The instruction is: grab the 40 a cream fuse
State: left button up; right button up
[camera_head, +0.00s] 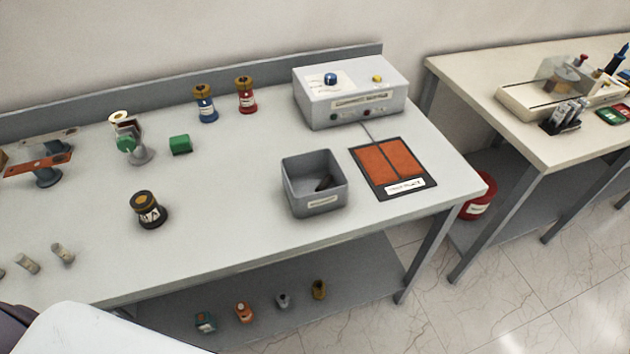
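Several small cream-grey cylinders that look like fuses lie on the left front of the grey table: one fuse (63,253), another fuse (27,264) to its left, and part of a third fuse (2,273) cut by the left picture edge. They lie apart from each other. Their ratings are too small to read, so I cannot tell which is the 40 A one. Neither of my grippers is in view. A white part of my own body covers the lower left corner.
Small items stand on the lower shelf. The front middle is clear.

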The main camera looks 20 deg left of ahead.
aim_at(56, 248)
jog(key=j+u, duration=0.1)
jog(key=u, duration=0.75)
jog(key=j+u, duration=0.15)
jog(key=u, duration=0.7)
jog(key=i+u, duration=0.1)
jog(key=u, duration=0.3)
